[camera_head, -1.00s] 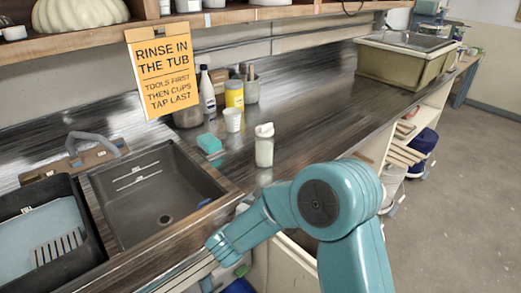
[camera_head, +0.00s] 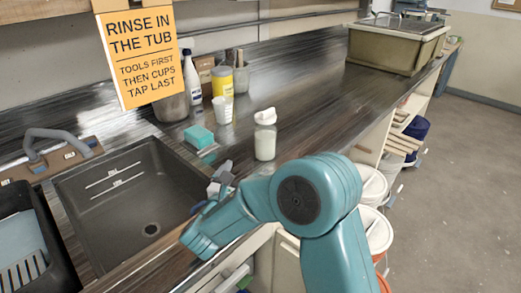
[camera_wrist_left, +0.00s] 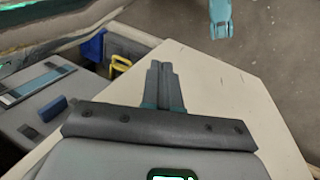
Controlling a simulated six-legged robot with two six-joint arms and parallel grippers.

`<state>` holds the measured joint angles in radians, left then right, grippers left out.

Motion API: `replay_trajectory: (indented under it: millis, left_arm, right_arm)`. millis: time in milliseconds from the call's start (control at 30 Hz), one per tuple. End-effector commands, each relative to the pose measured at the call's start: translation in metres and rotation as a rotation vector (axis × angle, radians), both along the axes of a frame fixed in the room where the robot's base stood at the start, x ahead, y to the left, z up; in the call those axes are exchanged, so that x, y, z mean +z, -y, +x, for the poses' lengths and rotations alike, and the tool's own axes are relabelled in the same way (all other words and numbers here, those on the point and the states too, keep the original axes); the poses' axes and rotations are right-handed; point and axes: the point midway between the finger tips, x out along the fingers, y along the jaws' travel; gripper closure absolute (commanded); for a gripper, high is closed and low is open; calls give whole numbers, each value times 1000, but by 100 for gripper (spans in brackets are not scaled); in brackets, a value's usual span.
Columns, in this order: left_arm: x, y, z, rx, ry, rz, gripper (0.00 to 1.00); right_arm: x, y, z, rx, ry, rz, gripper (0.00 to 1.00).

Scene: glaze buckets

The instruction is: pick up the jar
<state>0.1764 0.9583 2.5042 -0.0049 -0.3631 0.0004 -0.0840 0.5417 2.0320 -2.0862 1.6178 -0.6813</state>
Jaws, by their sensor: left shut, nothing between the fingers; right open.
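A clear jar (camera_head: 265,142) with a white lid and pale contents stands upright on the counter in the head view, right of the sink. My right arm comes in from the lower right. Its grey gripper (camera_head: 220,180) is open beside the sink's right edge, to the left of and nearer than the jar, apart from it. The arm partly hides this gripper. My left gripper (camera_wrist_left: 165,87) shows in the left wrist view, its fingers together with nothing between them, above a pale surface. The jar is not in that view.
The sink (camera_head: 130,205) lies to the left. A large tub (camera_head: 392,50) stands far along the counter. The counter right of the jar is clear.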

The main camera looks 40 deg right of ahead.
Motion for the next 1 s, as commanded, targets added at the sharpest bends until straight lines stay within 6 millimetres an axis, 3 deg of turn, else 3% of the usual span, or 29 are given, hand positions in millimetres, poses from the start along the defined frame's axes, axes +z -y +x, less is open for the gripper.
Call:
replay_trajectory:
  millis: [400, 1000]
  left_arm:
    - [11, 0, 0, 0, 0, 0, 100]
    - [25, 0, 0, 0, 0, 0, 100]
  right_arm:
    - [1, 79, 32, -5, 1, 0, 2]
    - [2, 141, 73, -3, 1, 0, 2]
